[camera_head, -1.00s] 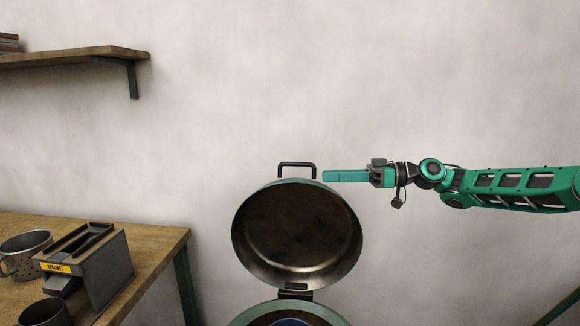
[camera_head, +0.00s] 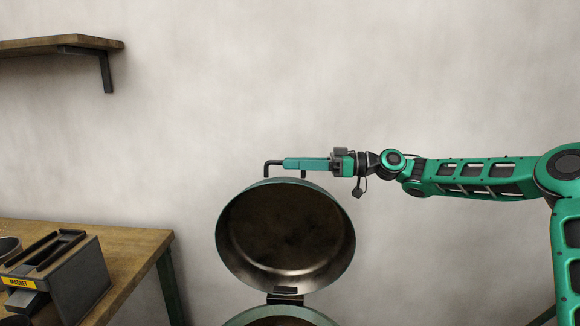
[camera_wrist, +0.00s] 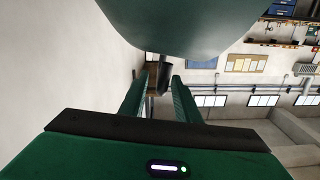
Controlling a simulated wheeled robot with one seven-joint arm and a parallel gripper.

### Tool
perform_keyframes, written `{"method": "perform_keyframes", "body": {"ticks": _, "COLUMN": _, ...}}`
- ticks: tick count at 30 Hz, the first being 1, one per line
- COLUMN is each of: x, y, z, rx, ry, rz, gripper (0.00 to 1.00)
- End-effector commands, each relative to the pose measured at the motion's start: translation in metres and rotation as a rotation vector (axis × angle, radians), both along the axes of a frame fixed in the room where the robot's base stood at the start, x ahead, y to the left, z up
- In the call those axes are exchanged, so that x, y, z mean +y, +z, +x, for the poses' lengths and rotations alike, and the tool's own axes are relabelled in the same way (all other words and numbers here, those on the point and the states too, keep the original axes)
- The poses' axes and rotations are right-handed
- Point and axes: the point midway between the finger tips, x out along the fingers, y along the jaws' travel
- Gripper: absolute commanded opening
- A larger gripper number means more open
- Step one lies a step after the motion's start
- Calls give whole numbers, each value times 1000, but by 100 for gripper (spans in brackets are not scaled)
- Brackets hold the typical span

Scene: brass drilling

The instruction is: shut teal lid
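The teal lid (camera_head: 285,238) stands raised on its hinge, its dark metal inside facing the head camera. Its black bar handle (camera_head: 268,164) sticks up from the top edge. The round teal-rimmed body (camera_head: 270,318) below is cut off by the bottom edge. My gripper (camera_head: 287,163) points left, level with the handle, and hides part of it in the head view. The lid's smooth teal outside (camera_wrist: 190,25) fills the top of that view.
A wooden bench (camera_head: 135,250) stands at left with a grey box labelled MAGNET (camera_head: 65,278) and part of a cup (camera_head: 8,248). A wooden shelf (camera_head: 60,42) is on the wall at upper left.

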Motion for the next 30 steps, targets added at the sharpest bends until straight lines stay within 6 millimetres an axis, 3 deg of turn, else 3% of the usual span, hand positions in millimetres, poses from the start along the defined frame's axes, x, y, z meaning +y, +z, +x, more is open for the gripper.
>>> {"method": "perform_keyframes", "body": {"ticks": 6, "x": 24, "y": 0, "z": 1, "rx": -1, "ry": 2, "rz": -1, "gripper": 29}}
{"method": "perform_keyframes", "body": {"ticks": 17, "x": 29, "y": 0, "z": 1, "rx": -1, "ry": 1, "rz": -1, "gripper": 29}}
{"method": "perform_keyframes", "body": {"ticks": 21, "x": 29, "y": 0, "z": 1, "rx": 0, "ry": 1, "rz": -1, "gripper": 1}}
{"method": "perform_keyframes", "body": {"ticks": 25, "x": 29, "y": 0, "z": 1, "rx": 0, "ry": 1, "rz": -1, "gripper": 0}}
{"method": "perform_keyframes", "body": {"ticks": 26, "x": 14, "y": 0, "z": 2, "rx": 0, "ry": -3, "rz": -1, "gripper": 0}}
{"method": "perform_keyframes", "body": {"ticks": 30, "x": 29, "y": -1, "z": -3, "rx": -7, "ry": 4, "rz": -2, "gripper": 0}}
